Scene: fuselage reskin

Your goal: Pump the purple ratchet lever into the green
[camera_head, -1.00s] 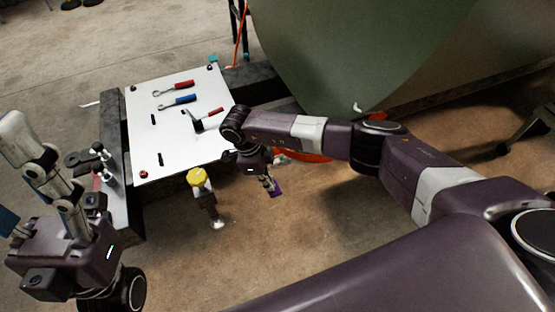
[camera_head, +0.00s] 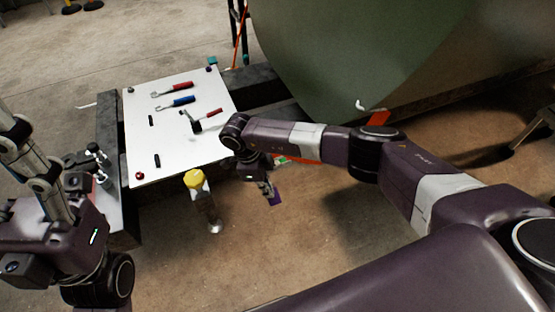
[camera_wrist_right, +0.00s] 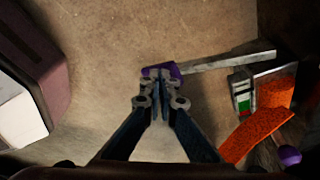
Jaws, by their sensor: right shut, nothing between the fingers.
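The purple lever end (camera_wrist_right: 162,69) lies at the tips of my right gripper (camera_wrist_right: 161,84) in the right wrist view. A grey metal bar (camera_wrist_right: 228,61) runs from it toward the right. A small gauge with green and red bands (camera_wrist_right: 242,103) sits beside an orange strip (camera_wrist_right: 257,134). In the head view my right gripper (camera_head: 267,187) is low over the floor, right at the purple end (camera_head: 275,198). Its fingers are shut with nothing between them; whether they touch the lever is unclear. My left gripper (camera_head: 22,135) is partly visible at the left edge; its jaw state is unclear.
A yellow-capped post (camera_head: 195,180) stands close left of the right gripper. A large green curved panel (camera_head: 330,60) stands behind the arm. A purple knob (camera_wrist_right: 289,155) shows lower right.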

